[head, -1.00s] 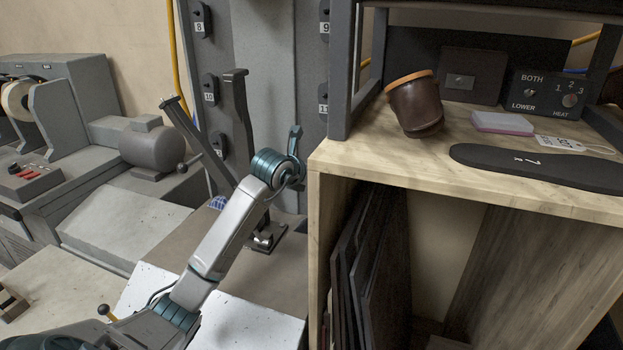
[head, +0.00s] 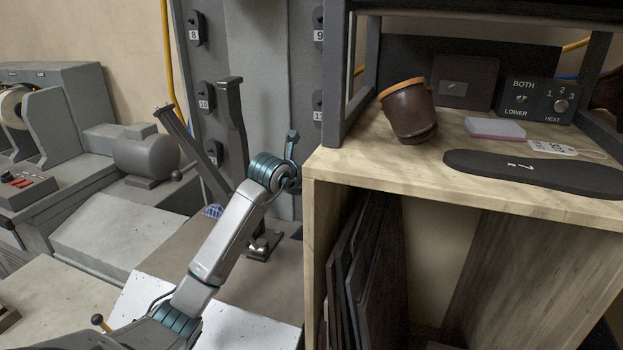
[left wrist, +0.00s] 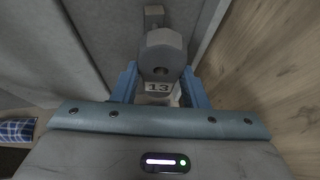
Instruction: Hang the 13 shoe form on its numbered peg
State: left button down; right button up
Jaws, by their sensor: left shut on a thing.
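My left gripper (head: 290,160) is in front of the grey peg panel (head: 262,60), close beside the shelf's front left corner. In the left wrist view, a grey piece marked 13, the 13 shoe form (left wrist: 161,46), lies between the blue fingers (left wrist: 160,88), which are shut on it. It has a dark round hole above its white 13 label. Most of it is hidden in the head view. Pegs 8 (head: 196,27), 10 (head: 205,97), 9 (head: 318,17) and 11 (head: 317,102) show on the panel. I cannot make out a separate peg 13. My right gripper is not in view.
A wooden shelf unit (head: 420,178) stands close on the right. Grey machinery (head: 120,215) stands at the left.

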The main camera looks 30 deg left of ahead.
pick_arm(q)
jog(key=shift+r, duration=0.15)
jog(key=shift+w+a, duration=0.15)
jog(key=shift+w, duration=0.5)
dwell(0.4)
jog(key=shift+w+a, duration=0.15)
jog(key=shift+w, duration=0.5)
dwell(0.4)
jog(key=shift+w+a, duration=0.1)
jog(key=shift+w, duration=0.3)
dwell(0.5)
jog(key=c, duration=0.8)
grip_release()
jog(key=shift+o, duration=0.2)
